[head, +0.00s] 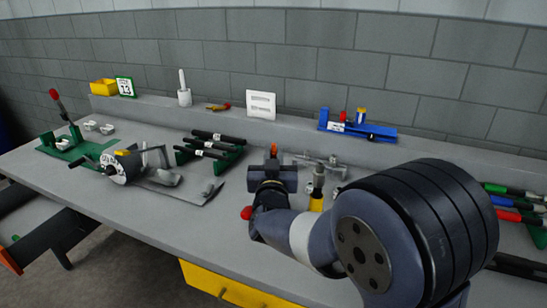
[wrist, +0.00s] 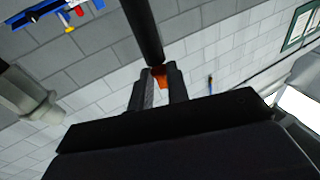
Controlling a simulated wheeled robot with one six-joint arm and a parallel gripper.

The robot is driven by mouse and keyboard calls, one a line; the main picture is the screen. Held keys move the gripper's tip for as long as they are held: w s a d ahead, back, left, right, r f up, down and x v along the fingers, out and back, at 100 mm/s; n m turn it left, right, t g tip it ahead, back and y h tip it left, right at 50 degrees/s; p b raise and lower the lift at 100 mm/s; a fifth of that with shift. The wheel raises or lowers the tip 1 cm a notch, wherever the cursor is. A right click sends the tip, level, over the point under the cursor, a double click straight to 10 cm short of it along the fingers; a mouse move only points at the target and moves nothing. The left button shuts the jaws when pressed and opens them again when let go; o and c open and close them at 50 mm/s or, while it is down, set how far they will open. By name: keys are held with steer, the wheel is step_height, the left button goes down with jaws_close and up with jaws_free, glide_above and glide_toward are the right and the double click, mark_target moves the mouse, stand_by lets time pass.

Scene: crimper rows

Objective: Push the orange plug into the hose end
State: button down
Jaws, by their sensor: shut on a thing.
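My gripper (wrist: 159,78) is shut on a small orange plug (wrist: 160,76), which shows between the fingertips in the wrist view. In the head view the orange tip (head: 274,150) stands just above the dark gripper (head: 272,167), over the middle of the bench. A black hose (wrist: 143,28) comes down from the top of the wrist view, and its end lies right at the fingertips, by the plug. I cannot tell whether plug and hose touch or whether the plug is partly inside. The fingers hide part of the plug. I cannot make out this hose in the head view.
A green rack with black hoses (head: 207,149) stands left of my gripper. Grey metal fittings (head: 322,161) and a yellow-based tool (head: 317,190) are close on the right. A crimper (head: 124,166) is further left, and a blue holder (head: 357,131) is on the back ledge.

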steer(key=shift+f+b, duration=0.4)
steer(key=shift+f, duration=0.05)
steer(key=c, duration=1.3)
jaws_free()
steer(key=s, duration=0.3)
steer(key=s+f, duration=0.1)
steer(key=s, duration=0.6)
steer(key=shift+s+f+b, duration=0.2)
steer(key=shift+s+b, duration=0.15)
steer(key=shift+w, duration=0.1)
